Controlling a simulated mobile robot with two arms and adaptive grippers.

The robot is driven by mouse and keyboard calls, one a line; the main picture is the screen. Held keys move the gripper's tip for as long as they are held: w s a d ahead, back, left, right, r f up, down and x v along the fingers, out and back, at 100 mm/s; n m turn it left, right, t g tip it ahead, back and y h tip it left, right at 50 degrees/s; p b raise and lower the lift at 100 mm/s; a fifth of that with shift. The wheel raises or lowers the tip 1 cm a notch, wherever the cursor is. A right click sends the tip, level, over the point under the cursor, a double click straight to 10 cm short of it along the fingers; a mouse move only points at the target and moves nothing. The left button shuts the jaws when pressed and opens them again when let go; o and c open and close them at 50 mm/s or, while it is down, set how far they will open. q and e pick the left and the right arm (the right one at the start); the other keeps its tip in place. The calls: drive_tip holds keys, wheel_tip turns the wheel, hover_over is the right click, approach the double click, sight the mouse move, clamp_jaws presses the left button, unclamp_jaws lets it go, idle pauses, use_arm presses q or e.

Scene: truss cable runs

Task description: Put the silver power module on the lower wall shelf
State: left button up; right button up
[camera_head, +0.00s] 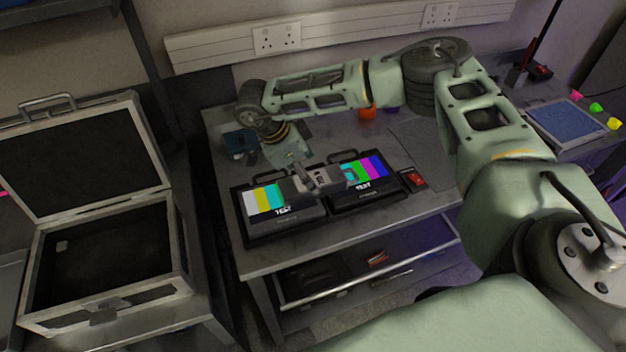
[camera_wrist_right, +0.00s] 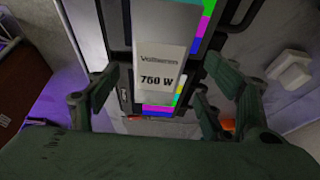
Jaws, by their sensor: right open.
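The silver power module (camera_head: 328,183) is a light grey box lying over the two test-pattern monitors on the desk. My left gripper is out of view.
The monitors (camera_head: 268,222) lie in a black frame on the grey desk (camera_head: 360,228). An open case (camera_head: 100,300) stands at the left, beside a dark upright post (camera_head: 150,70). A red switch (camera_head: 414,180) is right of the monitors.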

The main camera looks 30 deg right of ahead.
sight(320, 183)
drive_tip(key=p+x, duration=0.1)
drive_tip(key=x, duration=0.2)
drive_tip(key=shift+s+d, duration=0.15)
drive_tip(key=shift+f, duration=0.2)
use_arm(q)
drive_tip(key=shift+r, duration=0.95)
use_arm(e)
drive_tip(key=shift+r, duration=0.1)
drive_tip(key=c, duration=1.8)
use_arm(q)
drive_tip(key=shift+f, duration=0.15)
use_arm(e)
drive_tip(key=shift+r, duration=0.15)
